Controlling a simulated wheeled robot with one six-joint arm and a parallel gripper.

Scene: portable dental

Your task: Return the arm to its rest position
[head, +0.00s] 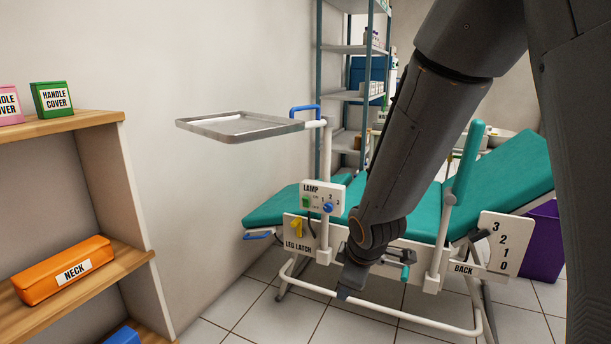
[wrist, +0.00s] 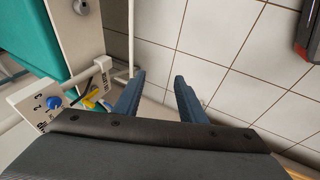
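My arm crosses the right half of the head view, reaching down in front of the teal dental chair (head: 500,180). My gripper (head: 345,293) is low in that view, near the chair's white base frame, and its fingers are hard to make out there. In the wrist view my gripper (wrist: 158,88) shows two blue fingers spread apart with bare floor between them, so it is open and empty. The white lamp panel (head: 323,198) with its blue knob also shows at the left of the wrist view (wrist: 35,100).
A metal tray (head: 240,126) stands out on a post left of the chair. A wooden shelf (head: 75,123) with boxes and an orange neck case (head: 63,270) is at the left. A back panel (head: 490,250) and a purple bin (head: 543,240) are at the right. Tiled floor (head: 235,310) is clear in front.

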